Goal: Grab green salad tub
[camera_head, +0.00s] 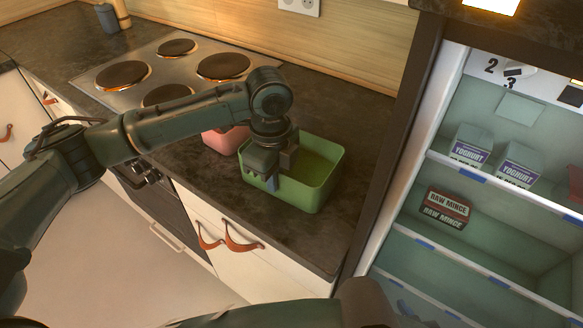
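The green salad tub (325,182) is an open, rectangular green container on the dark worktop, to the right of the stove. It stands upright and its inside looks empty. My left gripper (273,184) points down at the tub's left side, over its rim, and hides part of the rim and the near wall. The finger gap is not clear, so I cannot tell whether it grips the wall. Part of my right arm crosses the bottom of the picture; its gripper is not in view.
A pink tub (226,139) stands just left of the green tub, partly behind my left arm. The stove (150,72) is further left. An open fridge (455,150) on the right holds yoghurt cartons (470,147) and raw mince (446,208). Bare worktop (345,118) lies behind the tub.

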